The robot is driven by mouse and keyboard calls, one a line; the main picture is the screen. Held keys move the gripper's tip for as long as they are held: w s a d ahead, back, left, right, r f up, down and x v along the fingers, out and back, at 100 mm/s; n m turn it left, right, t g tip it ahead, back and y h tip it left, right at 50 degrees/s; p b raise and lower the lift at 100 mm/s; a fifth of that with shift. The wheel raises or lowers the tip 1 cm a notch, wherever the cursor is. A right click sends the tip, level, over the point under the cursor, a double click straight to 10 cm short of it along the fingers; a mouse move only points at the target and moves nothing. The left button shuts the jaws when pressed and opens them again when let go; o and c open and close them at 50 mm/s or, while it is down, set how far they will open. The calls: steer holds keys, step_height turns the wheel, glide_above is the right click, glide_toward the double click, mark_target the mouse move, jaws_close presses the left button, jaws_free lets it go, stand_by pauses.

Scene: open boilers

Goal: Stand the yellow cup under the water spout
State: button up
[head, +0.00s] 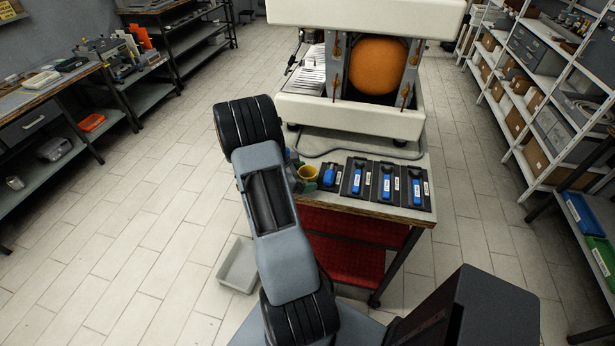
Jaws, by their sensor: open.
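My gripper (297,171) shows only in small part beside the cup's left side, mostly hidden behind my arm link. It is open; whether its fingers touch the cup cannot be told. The white boiler machine (350,118) stands behind on the cart, with an orange round tank in its open front. Copper-coloured fittings (336,52) flank the tank. I cannot make out which part is the water spout.
Several black trays with blue-handled items (387,184) fill the cart top (425,160) right of the cup. A grey hose loops behind them. A grey bin (238,265) sits on the floor left. Shelves line both sides; the left floor is mostly clear.

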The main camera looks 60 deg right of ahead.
steer(key=shift+s+d+f, duration=0.25)
steer(key=shift+s+d, duration=0.1)
steer(key=shift+d, duration=0.15)
steer(key=c, duration=1.1)
steer(key=shift+o, duration=0.2)
steer(key=shift+r, duration=0.15)
